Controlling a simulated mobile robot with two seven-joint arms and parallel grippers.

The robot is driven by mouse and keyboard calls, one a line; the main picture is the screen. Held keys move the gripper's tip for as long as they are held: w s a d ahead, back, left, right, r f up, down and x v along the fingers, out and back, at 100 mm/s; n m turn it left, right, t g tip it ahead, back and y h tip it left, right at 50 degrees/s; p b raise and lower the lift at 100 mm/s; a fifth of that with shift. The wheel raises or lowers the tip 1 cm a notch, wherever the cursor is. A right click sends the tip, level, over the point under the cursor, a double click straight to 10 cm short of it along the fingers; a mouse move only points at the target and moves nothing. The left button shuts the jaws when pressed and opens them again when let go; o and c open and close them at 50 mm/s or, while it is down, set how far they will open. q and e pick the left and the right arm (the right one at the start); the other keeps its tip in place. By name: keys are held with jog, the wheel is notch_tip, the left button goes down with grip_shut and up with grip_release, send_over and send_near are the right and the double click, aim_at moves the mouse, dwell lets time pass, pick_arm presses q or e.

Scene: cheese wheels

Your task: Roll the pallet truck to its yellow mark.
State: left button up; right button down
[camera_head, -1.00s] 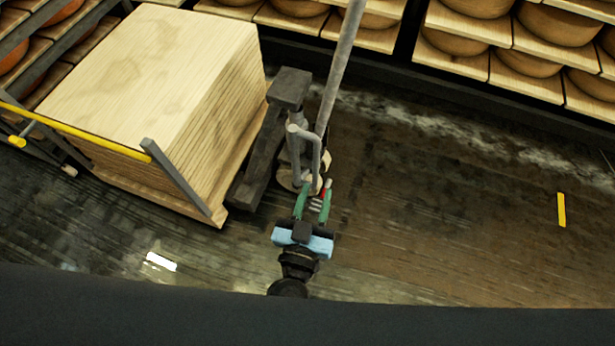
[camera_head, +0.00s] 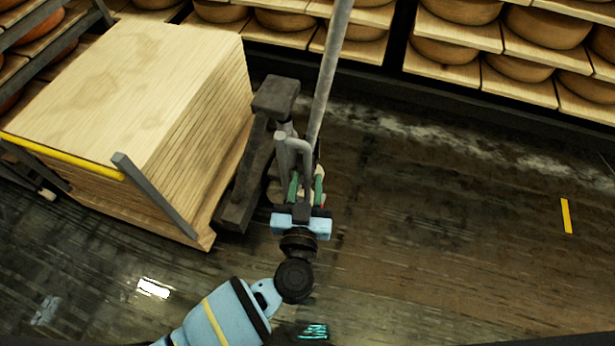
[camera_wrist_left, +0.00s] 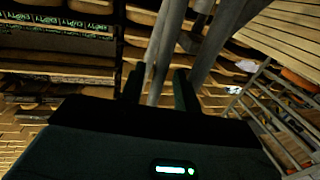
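The pallet truck (camera_head: 276,97) stands left of centre in the head view, a dark grey body with a long grey tiller (camera_head: 328,80) rising from it. Its low dark part lies beside the board stack. My left gripper (camera_head: 306,186) is at the truck's grey bent tube, with its green fingers apart on either side of it. In the left wrist view a grey tube (camera_wrist_left: 158,62) shows between the dark fingers (camera_wrist_left: 158,88); firm contact is not clear. The yellow mark (camera_head: 566,215) is a short strip on the floor at the far right. My right gripper is not in view.
A tall stack of pale boards (camera_head: 125,85) stands at the left, with a yellow bar (camera_head: 62,154) and a grey post (camera_head: 155,196) at its near side. Shelves of cheese wheels (camera_head: 440,52) line the back. The dark wet floor (camera_head: 430,225) between truck and mark is clear.

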pick_arm(q)
jog(key=shift+w+d, duration=0.1)
jog(key=shift+w, duration=0.8)
grip_shut()
